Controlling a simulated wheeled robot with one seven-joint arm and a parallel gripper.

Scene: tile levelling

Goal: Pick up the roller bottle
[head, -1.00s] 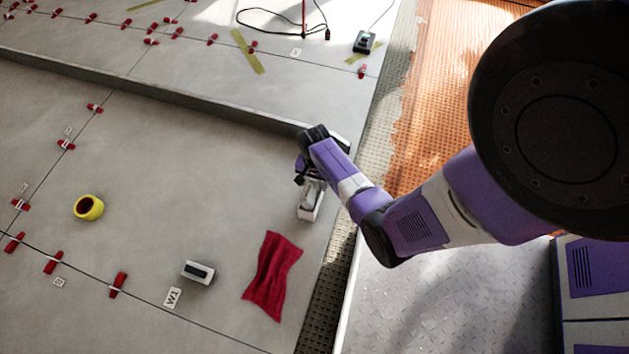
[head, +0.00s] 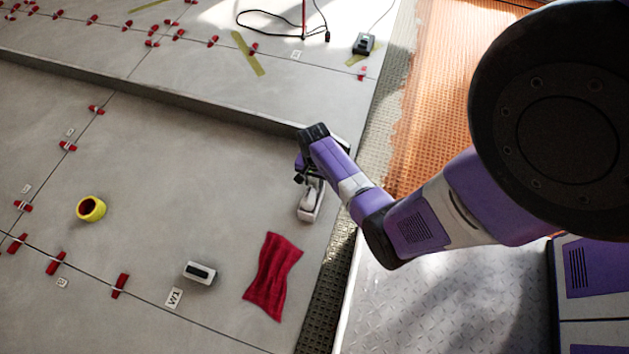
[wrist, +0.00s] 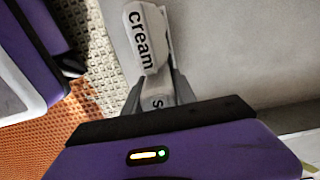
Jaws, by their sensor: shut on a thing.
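My gripper (wrist: 158,92) is shut on a white piece marked with an "s", held between its grey fingers in the wrist view. I take this piece as the roller bottle (wrist: 156,103). A white part lettered "cream" (wrist: 140,38) lies just beyond the fingertips; I cannot tell whether it is the same item. In the head view my gripper (head: 309,184) points down over the slab near its right edge. A small white item (head: 308,202) shows beneath it, partly hidden by my wrist. Whether it touches the slab is unclear.
A red cloth (head: 272,277) lies just below my gripper in the head view. A white block with a dark top (head: 200,272), a W1 label (head: 174,297) and a yellow tape roll (head: 91,208) lie left. A raised step (head: 180,98) runs behind.

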